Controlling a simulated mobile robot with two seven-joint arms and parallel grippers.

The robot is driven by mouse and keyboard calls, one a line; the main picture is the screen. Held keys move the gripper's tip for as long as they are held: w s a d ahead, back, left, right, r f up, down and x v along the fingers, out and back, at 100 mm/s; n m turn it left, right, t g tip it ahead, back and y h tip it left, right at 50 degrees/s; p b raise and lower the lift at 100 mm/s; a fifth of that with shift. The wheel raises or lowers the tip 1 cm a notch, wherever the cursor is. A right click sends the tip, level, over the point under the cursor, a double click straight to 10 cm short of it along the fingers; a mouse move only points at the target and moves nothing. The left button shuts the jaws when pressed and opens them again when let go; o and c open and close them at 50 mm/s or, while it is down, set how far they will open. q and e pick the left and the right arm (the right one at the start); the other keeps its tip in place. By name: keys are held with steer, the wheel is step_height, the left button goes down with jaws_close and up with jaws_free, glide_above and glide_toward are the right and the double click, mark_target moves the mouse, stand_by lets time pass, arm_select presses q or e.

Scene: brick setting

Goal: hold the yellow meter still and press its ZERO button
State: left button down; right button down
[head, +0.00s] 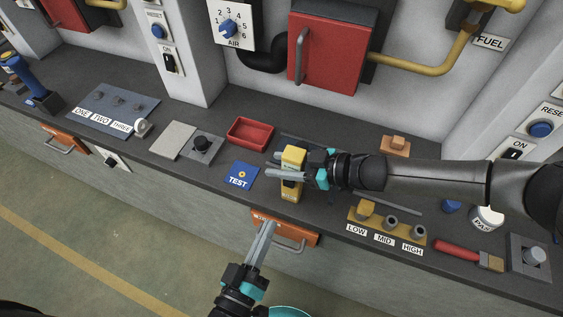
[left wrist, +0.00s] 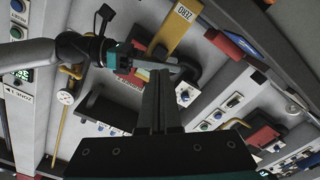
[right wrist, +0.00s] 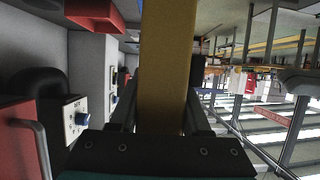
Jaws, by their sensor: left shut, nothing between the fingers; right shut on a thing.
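The yellow meter (head: 293,157) is an upright-looking block at the counter's front half, right of the blue TEST pad. My right gripper (head: 284,174) comes from the right and is shut on it; its fingers cross the meter's face. The meter (right wrist: 166,60) fills the middle of the right wrist view between the fingers. In the left wrist view the meter (left wrist: 172,32) carries a printed label at its end. I cannot make out the ZERO button clearly. My left gripper (head: 264,238) is shut and empty, below the meter and in front of the counter edge, apart from it.
The blue TEST pad (head: 240,176) and red tray (head: 250,134) lie left of the meter. The LOW/MID/HIGH block (head: 386,226) stands to the right. An orange drawer front with handle (head: 290,232) is just below, close to my left gripper.

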mark_target(289, 183)
arm_select(q)
steer(key=shift+w, duration=0.1)
stand_by(0.3)
steer(key=shift+s+a+r+n+g+y, duration=0.2)
steer(key=shift+n+g, duration=0.2)
steer(key=shift+g, duration=1.15)
steer(key=shift+s+a+r+n+g+y, duration=0.15)
steer(key=shift+n+g, duration=0.25)
steer(key=shift+g, duration=1.2)
steer(key=shift+s+a+r+n+g+y, duration=0.1)
steer(key=shift+s+r+n+g+y, duration=0.25)
steer(key=shift+g, duration=1.2)
steer(key=shift+w+f, duration=0.15)
steer(key=shift+w, duration=0.1)
steer(key=w+d, duration=0.2)
steer(key=w, duration=0.6)
steer(key=shift+w+d, duration=0.15)
steer(key=shift+d, duration=0.25)
steer(key=shift+w+d, duration=0.15)
steer(key=shift+w, duration=0.2)
